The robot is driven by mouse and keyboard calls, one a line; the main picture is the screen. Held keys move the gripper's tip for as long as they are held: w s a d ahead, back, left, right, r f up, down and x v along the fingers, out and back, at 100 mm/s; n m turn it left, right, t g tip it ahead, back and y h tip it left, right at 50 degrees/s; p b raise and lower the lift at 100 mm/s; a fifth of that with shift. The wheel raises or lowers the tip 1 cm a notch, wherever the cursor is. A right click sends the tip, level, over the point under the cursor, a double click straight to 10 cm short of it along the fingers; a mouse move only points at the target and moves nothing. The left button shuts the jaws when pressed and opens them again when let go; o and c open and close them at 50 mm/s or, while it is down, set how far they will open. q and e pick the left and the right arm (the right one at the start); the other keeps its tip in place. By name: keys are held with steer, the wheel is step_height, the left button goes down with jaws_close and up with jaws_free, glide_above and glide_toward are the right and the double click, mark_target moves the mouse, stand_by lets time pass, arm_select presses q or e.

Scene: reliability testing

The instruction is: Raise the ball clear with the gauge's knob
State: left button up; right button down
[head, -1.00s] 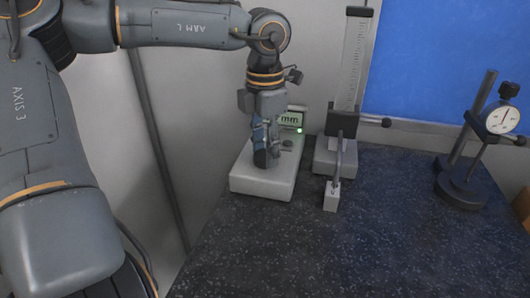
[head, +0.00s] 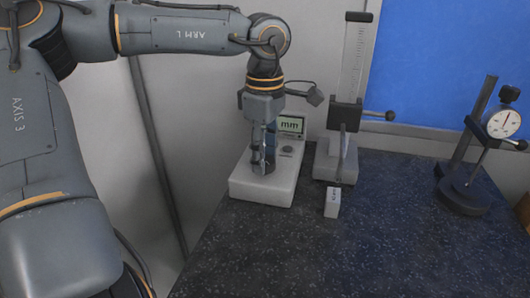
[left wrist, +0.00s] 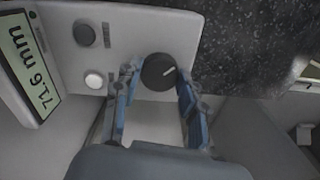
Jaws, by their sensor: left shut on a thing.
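A grey box with a display (head: 290,124) stands at the back left of the table; the left wrist view shows its screen (left wrist: 32,62) reading 71.6 mm. Its round black knob (left wrist: 158,71) has a white mark. My left gripper (head: 264,170) points down over the box, and in the wrist view its blue-grey fingers (left wrist: 162,76) sit on either side of the knob, shut on it. The height gauge's dark carriage (head: 345,116) is on the upright scale (head: 354,65). A thin probe reaches down to a small white block (head: 332,202). The ball is too small to make out.
A dial indicator (head: 503,123) on a dark stand (head: 463,195) is at the right. The box also has a dark button (left wrist: 85,33) and a white button (left wrist: 95,80). The front of the speckled tabletop (head: 290,255) is clear.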

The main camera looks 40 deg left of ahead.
arm_select(q)
steer(key=m, duration=0.4)
steer(key=shift+m, duration=0.3)
steer(key=m+p, duration=0.1)
steer(key=m, duration=0.3)
steer(key=shift+m, duration=0.3)
steer(key=m, duration=0.5)
steer(key=shift+p, duration=0.35)
steer(key=shift+s+m, duration=0.1)
steer(key=shift+m, duration=1.7)
steer(key=o, duration=1.1)
steer(key=shift+o, duration=0.2)
steer(key=shift+r, duration=0.15)
